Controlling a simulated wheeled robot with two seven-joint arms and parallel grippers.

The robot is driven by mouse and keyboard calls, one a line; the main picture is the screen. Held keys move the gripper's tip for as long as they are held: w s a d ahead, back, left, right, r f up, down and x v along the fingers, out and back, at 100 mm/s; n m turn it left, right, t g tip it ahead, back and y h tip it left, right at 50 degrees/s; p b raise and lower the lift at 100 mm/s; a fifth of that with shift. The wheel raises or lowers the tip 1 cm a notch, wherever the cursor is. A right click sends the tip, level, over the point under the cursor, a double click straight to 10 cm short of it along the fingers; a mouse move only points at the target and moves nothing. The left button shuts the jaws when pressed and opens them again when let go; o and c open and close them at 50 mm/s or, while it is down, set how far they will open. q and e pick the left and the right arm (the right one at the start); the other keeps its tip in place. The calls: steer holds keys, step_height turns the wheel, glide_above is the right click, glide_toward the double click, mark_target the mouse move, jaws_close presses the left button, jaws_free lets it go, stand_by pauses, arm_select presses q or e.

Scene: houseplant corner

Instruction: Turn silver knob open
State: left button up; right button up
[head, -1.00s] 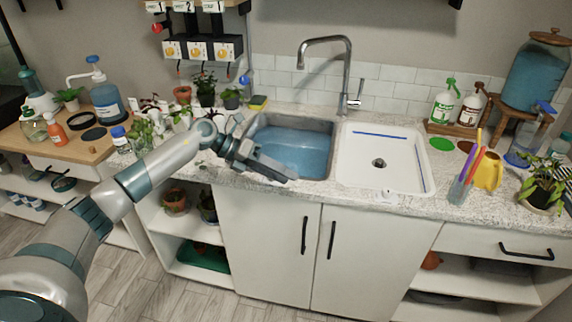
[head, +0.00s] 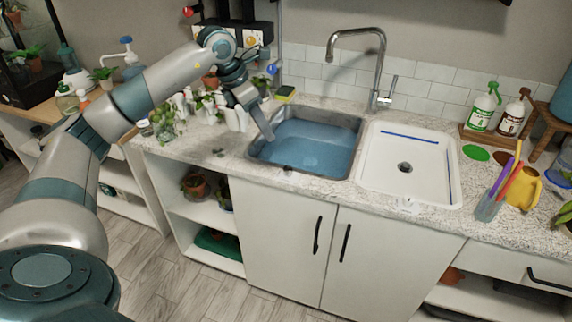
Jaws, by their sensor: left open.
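The chrome faucet (head: 379,62) stands behind the sink, with a silver lever handle (head: 390,90) on the right side of its base. I cannot tell for sure whether this handle is the silver knob. My left gripper (head: 266,126) points down at the left rim of the sink basin, well left of the faucet, and is open. It holds nothing that I can see. Whether its fingers touch the rim is unclear. A panel with yellow knobs (head: 252,40) is on the wall, partly hidden behind my left arm. My right gripper is not in view.
The grey basin (head: 322,148) holds blue water. The white basin (head: 405,150) beside it looks empty. Small pots and plants (head: 168,120) crowd the counter left of the sink. Spray bottles (head: 483,108) and a yellow watering can (head: 524,188) stand at the right.

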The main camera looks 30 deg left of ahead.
arm_select(q)
steer(key=f, duration=0.1)
steer(key=p, duration=0.2)
glide_toward(288, 168)
steer(key=p+x, duration=0.2)
steer(key=x, duration=0.4)
steer(key=shift+w+f+p, duration=0.1)
steer(key=shift+f+p, duration=0.2)
steer(key=shift+f, duration=0.1)
steer(key=shift+w+d+f, duration=0.15)
steer(key=shift+w+f, duration=0.05)
steer(key=shift+f, duration=0.45)
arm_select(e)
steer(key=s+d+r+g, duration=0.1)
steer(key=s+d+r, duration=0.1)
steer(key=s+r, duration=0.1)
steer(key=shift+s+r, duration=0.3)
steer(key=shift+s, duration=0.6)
arm_select(q)
steer(key=c, duration=1.1)
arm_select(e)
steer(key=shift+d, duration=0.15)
